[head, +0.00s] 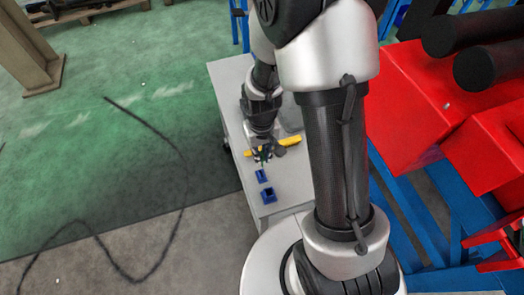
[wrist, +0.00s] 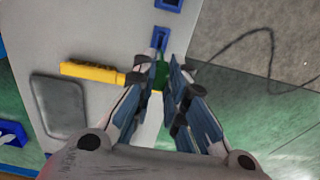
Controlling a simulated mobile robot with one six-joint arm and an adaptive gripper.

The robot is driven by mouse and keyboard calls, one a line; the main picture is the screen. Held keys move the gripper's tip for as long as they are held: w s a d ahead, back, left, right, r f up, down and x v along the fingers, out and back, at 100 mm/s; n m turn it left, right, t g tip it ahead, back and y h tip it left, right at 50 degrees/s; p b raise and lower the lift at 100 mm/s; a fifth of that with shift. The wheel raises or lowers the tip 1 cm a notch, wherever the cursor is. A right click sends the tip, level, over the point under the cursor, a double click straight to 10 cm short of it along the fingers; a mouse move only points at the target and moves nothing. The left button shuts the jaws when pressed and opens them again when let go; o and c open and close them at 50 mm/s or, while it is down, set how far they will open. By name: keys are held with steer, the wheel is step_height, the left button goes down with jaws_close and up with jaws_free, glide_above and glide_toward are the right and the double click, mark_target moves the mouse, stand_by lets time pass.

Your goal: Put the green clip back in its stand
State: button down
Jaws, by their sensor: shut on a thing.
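The green clip (wrist: 162,75) is between the fingers of my gripper (wrist: 166,62) in the wrist view, and the gripper is shut on it. Parts of the clip are hidden by the fingers. In the head view my gripper (head: 262,155) is over the grey table, and the clip is too small to make out. Two blue stands are in line ahead of the fingertips. The nearer blue stand (head: 262,176) shows in the wrist view (wrist: 160,37) just beyond the fingertips. The farther blue stand (head: 268,195) is at the wrist view's top edge (wrist: 168,5). I cannot tell which stand is the clip's.
A yellow object (wrist: 92,72) lies on the table (head: 226,95) left of the gripper in the wrist view, close to the fingers. A dark grey flat piece (wrist: 58,105) lies farther left. Red blocks (head: 415,90) on a blue frame stand right of the table.

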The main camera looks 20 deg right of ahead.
steer(key=shift+f+b, duration=2.2)
steer(key=shift+f, duration=0.6)
steer(key=shift+f, duration=0.2)
steer(key=shift+f+b, duration=1.2)
steer(key=shift+f, duration=0.15)
steer(key=c, duration=1.5)
jaws_free()
steer(key=shift+c, duration=0.2)
steer(key=shift+r, duration=0.15)
steer(key=shift+r+p, duration=2.05)
steer(key=shift+r, duration=0.4)
